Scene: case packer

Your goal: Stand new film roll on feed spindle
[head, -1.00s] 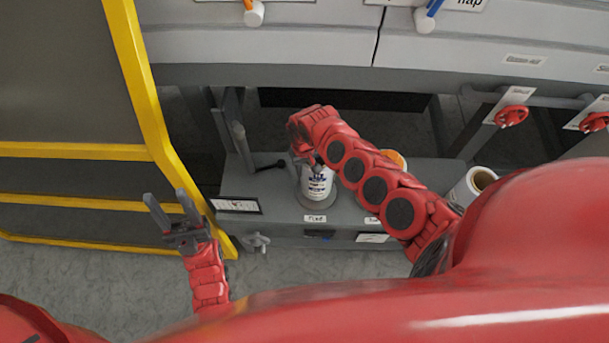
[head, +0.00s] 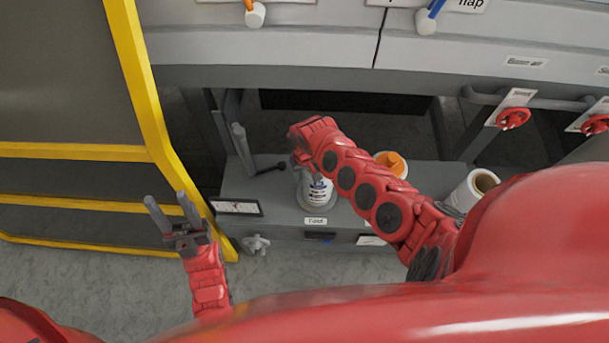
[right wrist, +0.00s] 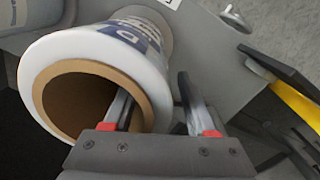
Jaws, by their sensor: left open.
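A white film roll with a blue printed label (head: 318,189) stands on a round grey base (head: 317,202) on the grey shelf. My right gripper (head: 301,148) is at its top end. In the right wrist view, one finger of my right gripper (right wrist: 155,98) reaches into the brown core of the roll (right wrist: 60,55), and the other lies outside along its wall. Whether the fingers press on the wall is not clear. No spindle shows inside the core. My left gripper (head: 172,213) is open and empty, beside the yellow-framed guard.
A white roll with a brown core (head: 470,190) stands at the shelf's right. A white roll with an orange top (head: 391,163) is behind my right arm. A yellow-framed guard (head: 150,110) borders the left. Red valve handles (head: 512,118) are at right.

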